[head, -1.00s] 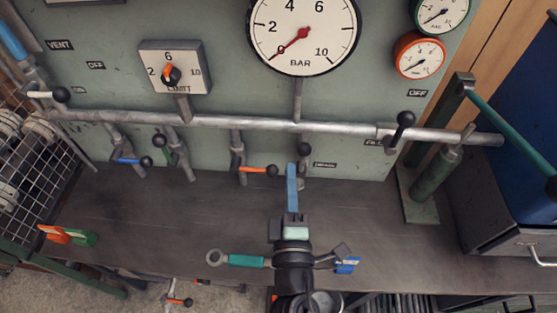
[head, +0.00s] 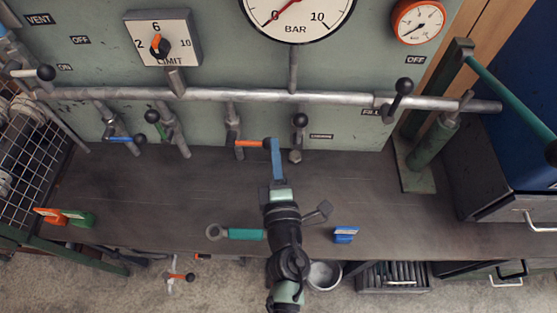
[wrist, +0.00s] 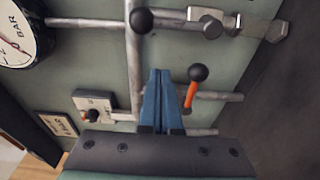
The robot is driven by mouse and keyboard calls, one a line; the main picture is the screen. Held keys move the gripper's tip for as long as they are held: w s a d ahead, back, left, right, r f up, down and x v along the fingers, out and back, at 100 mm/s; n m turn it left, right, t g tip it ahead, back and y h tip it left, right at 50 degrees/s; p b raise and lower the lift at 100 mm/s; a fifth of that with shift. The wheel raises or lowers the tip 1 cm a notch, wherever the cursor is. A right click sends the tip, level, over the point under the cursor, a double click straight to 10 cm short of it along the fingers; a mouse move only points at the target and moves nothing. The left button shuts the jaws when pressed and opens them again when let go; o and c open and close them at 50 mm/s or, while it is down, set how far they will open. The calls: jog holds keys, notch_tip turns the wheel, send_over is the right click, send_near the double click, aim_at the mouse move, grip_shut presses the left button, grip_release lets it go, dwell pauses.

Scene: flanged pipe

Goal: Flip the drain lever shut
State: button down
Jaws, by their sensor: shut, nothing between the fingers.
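My gripper (head: 271,145) is shut and empty, its blue fingers together and pointing at the pipe panel. An orange-handled lever (head: 248,143) lies sideways on a short drop pipe; the fingertips overlap its black knob in the head view. In the wrist view the orange lever (wrist: 190,95) is just right of the fingers (wrist: 159,75), with a small visible gap. A black-knobbed lever (head: 300,120) stands upright on the drop pipe to the right. A small label (head: 321,136) beside it is too blurred to read surely, so I cannot tell which lever is the drain.
A long horizontal pipe (head: 230,95) crosses above, with a fill lever (head: 402,88) at right. A blue-handled lever (head: 122,139) is at left. On the bench lie a teal-handled wrench (head: 240,234) and a blue block (head: 346,234). A green hand pump (head: 432,145) stands right.

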aim_at(299, 131)
jog(key=w+d, duration=0.1)
jog(key=w, duration=0.1)
jog(key=w+d, duration=0.2)
jog(key=shift+w+d+p, duration=0.1)
jog(key=shift+w+p, duration=0.05)
jog(key=shift+p, duration=0.25)
